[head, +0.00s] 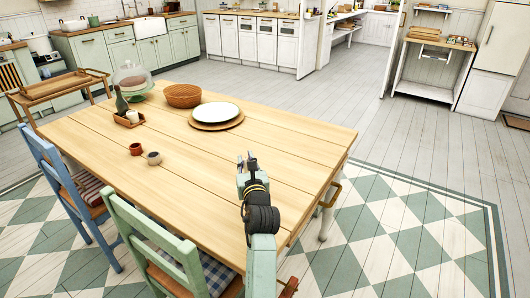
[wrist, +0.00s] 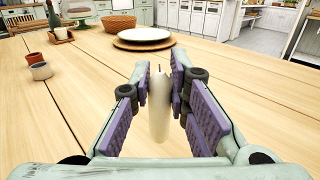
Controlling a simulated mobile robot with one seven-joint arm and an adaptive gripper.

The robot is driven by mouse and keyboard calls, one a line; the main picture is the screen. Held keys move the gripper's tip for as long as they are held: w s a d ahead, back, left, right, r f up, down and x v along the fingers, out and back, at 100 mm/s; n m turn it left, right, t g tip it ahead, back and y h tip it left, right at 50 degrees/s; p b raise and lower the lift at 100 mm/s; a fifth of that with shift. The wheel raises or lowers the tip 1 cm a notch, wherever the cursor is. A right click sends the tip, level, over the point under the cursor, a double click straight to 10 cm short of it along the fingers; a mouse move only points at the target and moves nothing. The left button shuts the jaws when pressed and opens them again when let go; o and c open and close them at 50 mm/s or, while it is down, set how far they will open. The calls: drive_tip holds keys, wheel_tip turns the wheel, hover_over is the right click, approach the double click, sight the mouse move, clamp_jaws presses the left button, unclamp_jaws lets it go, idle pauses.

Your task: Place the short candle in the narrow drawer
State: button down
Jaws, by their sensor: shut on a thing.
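My gripper (head: 247,163) is over the right part of the wooden table (head: 290,127). In the wrist view its purple-padded fingers (wrist: 163,95) are shut on a pale cream candle (wrist: 159,112). The candle stands roughly upright between the pads, with its wick at the top. I cannot tell whether its base touches the table. In the head view the candle is not clearly visible.
A white plate on a round board (head: 235,124), a wicker basket (head: 183,95), a small tray (head: 128,121) and two small pots (head: 153,158) stand on the table. Blue (head: 55,170) and green (head: 150,235) chairs line the near side. The floor to the right is clear.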

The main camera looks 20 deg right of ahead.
drive_tip(key=shift+w+d+f+p, duration=0.25)
drive_tip(key=shift+w+d+f, duration=0.55)
drive_tip(key=shift+w+d, duration=1.05)
drive_tip(key=shift+w+d+f+p, duration=0.3)
drive_tip(key=shift+w+d+f, duration=0.65)
drive_tip(key=shift+d, duration=1.55)
drive_tip(key=shift+w+d+f+p, duration=0.25)
drive_tip(key=shift+w+d+f, duration=0.4)
drive_tip(key=shift+w+d, duration=1.25)
drive_tip(key=shift+s+d+f, duration=0.15)
drive_tip(key=shift+s+d, duration=0.1)
drive_tip(key=c, duration=1.5)
unclamp_jaws()
drive_tip(key=shift+c, duration=0.2)
drive_tip(key=shift+s, duration=0.1)
drive_tip(key=s, duration=0.3)
drive_tip(key=s+a+b, duration=0.1)
drive_tip(key=s, duration=0.6)
drive_tip(key=shift+s+a, duration=0.15)
drive_tip(key=shift+s, duration=0.1)
drive_tip(key=shift+s+a, duration=0.1)
drive_tip(key=shift+s, duration=0.5)
drive_tip(key=shift+r, duration=0.2)
